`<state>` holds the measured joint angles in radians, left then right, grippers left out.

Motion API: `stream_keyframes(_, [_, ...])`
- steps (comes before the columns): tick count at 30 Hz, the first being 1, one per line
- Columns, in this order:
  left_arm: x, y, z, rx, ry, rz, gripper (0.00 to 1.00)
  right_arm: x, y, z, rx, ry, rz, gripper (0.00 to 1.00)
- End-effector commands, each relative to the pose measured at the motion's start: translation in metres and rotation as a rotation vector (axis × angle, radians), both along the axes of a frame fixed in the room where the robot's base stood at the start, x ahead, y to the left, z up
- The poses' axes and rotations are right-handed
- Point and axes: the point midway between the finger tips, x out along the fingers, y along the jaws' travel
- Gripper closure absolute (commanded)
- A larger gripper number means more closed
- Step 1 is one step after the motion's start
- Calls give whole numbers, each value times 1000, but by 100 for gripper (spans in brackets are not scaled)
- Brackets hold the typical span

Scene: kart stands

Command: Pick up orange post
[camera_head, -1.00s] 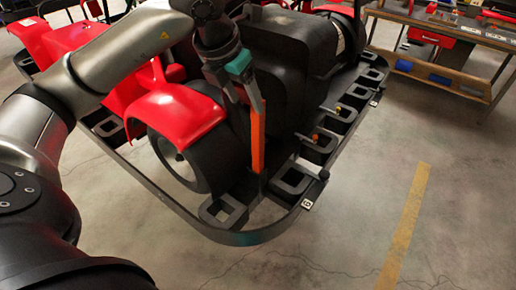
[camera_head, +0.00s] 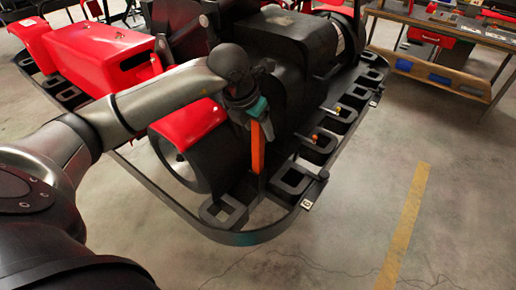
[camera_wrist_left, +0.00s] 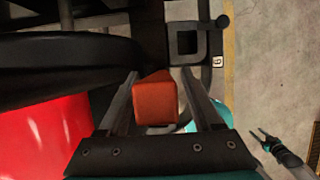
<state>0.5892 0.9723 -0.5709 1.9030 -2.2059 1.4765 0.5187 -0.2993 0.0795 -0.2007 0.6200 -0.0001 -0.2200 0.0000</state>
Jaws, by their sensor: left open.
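The orange post (camera_head: 257,155) stands upright on the front corner of the kart's black frame in the head view. My left gripper (camera_head: 256,122) is at the upper part of the post, pointing down. In the left wrist view the orange post (camera_wrist_left: 155,100) shows its top end between the two fingers of my left gripper (camera_wrist_left: 160,80). The fingers are apart, with a visible gap on the right side of the post. My right gripper (camera_wrist_left: 268,142) shows small at the lower right of the left wrist view, with its fingers seemingly apart.
The kart's black frame (camera_head: 238,238) has several square sockets along its edge. A red fender (camera_head: 190,125) and wheel are close to the left of the post. A workbench (camera_head: 440,70) stands at the back right. The floor at right, with a yellow line (camera_head: 405,225), is clear.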

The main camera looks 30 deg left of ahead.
Motion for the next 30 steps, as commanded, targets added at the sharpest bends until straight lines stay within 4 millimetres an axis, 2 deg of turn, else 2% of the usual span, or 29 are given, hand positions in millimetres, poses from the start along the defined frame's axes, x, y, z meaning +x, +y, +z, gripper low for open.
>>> stream_keyframes(3, [0,0,0,0,0,0,35,0,0,0,0,0,-1,50])
stream_keyframes(20, [0,0,1,0,0,0,98,0,0,0,0,0,-1,50])
stream_keyframes(30, [0,0,1,0,0,0,100,0,0,0,0,0,-2,50])
